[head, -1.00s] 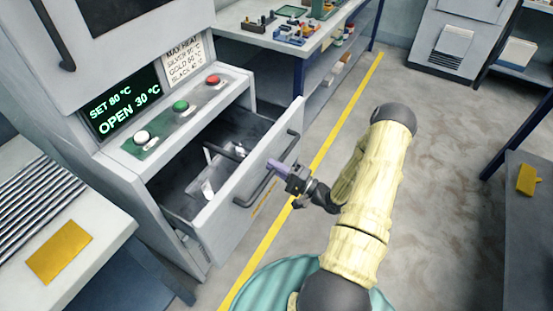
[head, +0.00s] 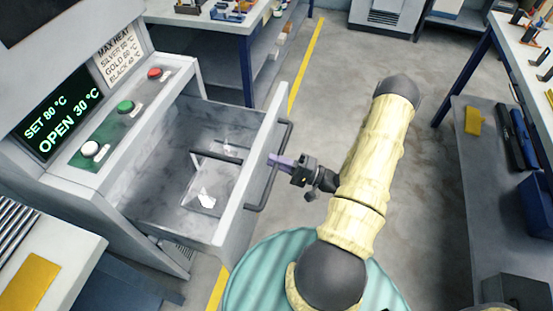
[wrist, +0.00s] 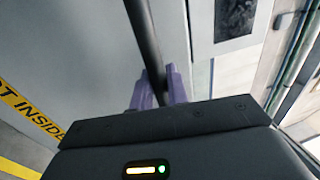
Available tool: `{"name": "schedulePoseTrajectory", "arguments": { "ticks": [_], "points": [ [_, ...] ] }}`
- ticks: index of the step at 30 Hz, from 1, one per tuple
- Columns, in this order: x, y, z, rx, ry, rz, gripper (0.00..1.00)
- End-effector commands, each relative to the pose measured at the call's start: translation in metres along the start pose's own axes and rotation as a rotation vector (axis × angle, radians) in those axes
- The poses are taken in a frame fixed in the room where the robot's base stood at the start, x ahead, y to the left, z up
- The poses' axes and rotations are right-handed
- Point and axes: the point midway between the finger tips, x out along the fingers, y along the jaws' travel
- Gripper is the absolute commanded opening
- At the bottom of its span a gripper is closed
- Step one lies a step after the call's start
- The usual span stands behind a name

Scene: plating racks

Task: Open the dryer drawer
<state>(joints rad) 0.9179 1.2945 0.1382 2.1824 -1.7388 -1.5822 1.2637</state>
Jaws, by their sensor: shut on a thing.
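The dryer drawer (head: 232,212) is pulled out of the dryer cabinet in the head view, with its inside open to sight. A dark bar handle (head: 268,183) runs along its front face. My gripper (head: 277,160) is at the handle, and its purple fingers are shut on the bar. In the wrist view the bar (wrist: 146,45) passes between the two purple fingers (wrist: 157,92). Inside the drawer lie a dark wire rack (head: 207,182) and small pale pieces (head: 206,200). The dryer display (head: 55,118) reads SET 80 °C and OPEN 30 °C.
White, green and red buttons (head: 124,107) sit on the panel above the drawer. A bench with a yellow pad (head: 28,280) stands at the lower left. A workbench (head: 215,22) is behind, and another (head: 475,150) stands at the right. Floor is clear between.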

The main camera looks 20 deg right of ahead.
Motion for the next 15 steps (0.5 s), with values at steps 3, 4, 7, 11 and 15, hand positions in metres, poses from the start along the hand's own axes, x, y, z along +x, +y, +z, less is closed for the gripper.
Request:
{"name": "schedulePoseTrajectory", "arguments": {
  "ticks": [3,4,7,11,15],
  "points": [
    [-0.0005,0.0018,0.0005,0.001,-0.002,0.005,0.0],
    [-0.0005,0.0018,0.0005,0.001,-0.002,0.005,0.0],
    [-0.0004,0.0019,0.0004,0.001,-0.002,0.005,0.0],
    [-0.0004,0.0016,0.0003,0.0,-0.002,0.004,0.34],
    [-0.0003,0.001,0.0001,0.0,0.0,0.003,0.34]
  ]
}}
